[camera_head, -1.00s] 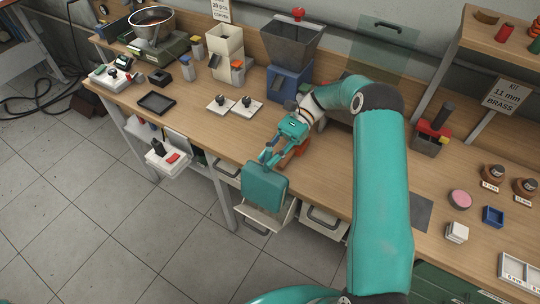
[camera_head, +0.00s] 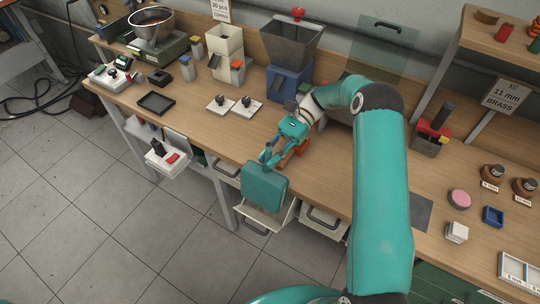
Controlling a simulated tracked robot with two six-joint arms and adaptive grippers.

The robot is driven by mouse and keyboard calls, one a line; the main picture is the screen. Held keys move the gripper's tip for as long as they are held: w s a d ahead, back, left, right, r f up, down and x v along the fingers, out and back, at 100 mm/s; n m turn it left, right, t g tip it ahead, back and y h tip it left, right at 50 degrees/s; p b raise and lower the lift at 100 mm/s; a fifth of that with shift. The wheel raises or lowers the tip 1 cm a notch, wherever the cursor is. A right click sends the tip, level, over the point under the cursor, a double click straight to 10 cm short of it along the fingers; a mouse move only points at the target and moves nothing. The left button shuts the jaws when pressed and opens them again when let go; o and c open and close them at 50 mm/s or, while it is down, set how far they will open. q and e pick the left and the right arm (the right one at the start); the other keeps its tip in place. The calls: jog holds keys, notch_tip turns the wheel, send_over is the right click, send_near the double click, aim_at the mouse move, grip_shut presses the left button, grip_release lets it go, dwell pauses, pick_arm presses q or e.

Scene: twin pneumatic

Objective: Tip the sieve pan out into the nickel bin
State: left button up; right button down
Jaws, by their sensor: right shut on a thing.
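My right gripper (camera_head: 268,157) is shut on a teal pan (camera_head: 264,187), which I take to be the sieve pan. The pan is held steeply tilted at the bench's front edge, with a broad flat face towards me. Its inside and any contents are hidden. Just below and behind it is an open cream drawer-like bin (camera_head: 262,218), partly covered by the pan. No label on this bin is readable, so I cannot tell whether it is the nickel bin. My left gripper is not in view.
An orange object (camera_head: 296,153) lies beside the right gripper on the wooden bench (camera_head: 190,118). A blue-based hopper (camera_head: 289,84) stands behind. Another cream drawer (camera_head: 325,222) is to the right. White plates with black knobs (camera_head: 235,105) and a black tray (camera_head: 156,103) lie left.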

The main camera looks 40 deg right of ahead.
aim_at(269, 147)
jog(key=shift+r, duration=0.15)
